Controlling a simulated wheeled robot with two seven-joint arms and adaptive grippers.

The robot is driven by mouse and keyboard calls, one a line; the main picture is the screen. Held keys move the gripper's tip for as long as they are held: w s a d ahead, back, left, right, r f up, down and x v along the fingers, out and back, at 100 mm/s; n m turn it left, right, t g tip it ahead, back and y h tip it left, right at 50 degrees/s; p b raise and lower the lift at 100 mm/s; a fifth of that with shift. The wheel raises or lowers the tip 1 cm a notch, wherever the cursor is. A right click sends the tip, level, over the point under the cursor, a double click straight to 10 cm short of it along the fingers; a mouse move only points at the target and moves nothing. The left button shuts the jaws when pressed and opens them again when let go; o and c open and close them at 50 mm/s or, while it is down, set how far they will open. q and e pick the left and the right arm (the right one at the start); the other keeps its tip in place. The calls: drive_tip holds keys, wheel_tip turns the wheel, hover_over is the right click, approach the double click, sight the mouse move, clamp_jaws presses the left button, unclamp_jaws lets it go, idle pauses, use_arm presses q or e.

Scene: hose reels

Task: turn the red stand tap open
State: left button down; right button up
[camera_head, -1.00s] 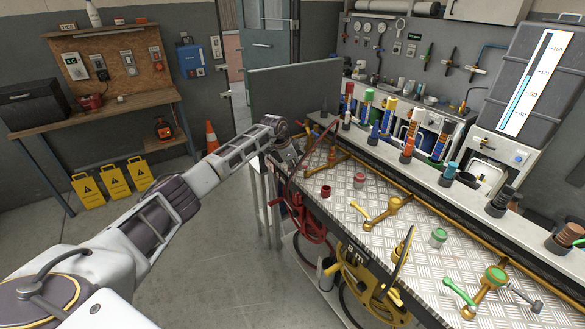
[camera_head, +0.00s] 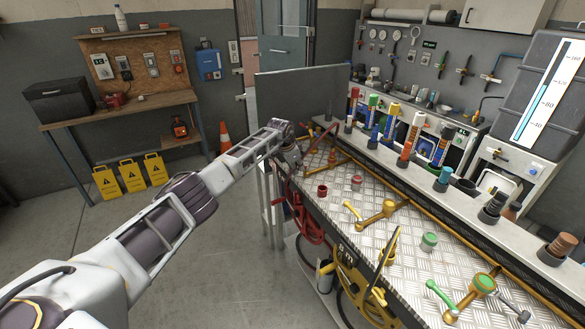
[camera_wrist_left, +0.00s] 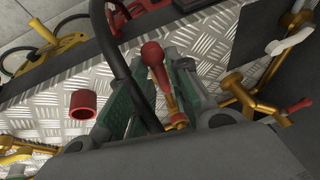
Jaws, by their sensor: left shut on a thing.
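The red stand tap shows in the left wrist view as a rounded red handle (camera_wrist_left: 153,56) with brass below it. My left gripper (camera_wrist_left: 153,82) has its green-padded fingers on either side of this handle and is shut on it. In the head view my left gripper (camera_head: 290,152) is at the far left end of the metal bench, and the arm and gripper hide most of the tap there. How far the handle is turned cannot be told. My right gripper is not in view.
A dark hose (camera_wrist_left: 120,60) passes close to the gripper. A red collar (camera_wrist_left: 82,103) stands on the tread-plate bench (camera_head: 340,212). A yellow-handled tap (camera_head: 378,215), a green-handled tap (camera_head: 484,284) and a green cap (camera_head: 429,241) are further along. Reels hang at the front.

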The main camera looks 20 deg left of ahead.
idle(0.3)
use_arm(q)
drive_tip(key=c, duration=1.5)
unclamp_jaws()
drive_tip(key=shift+o, duration=0.2)
drive_tip(key=shift+r, duration=0.1)
drive_tip(key=v, duration=1.2)
drive_tip(key=shift+d, duration=0.15)
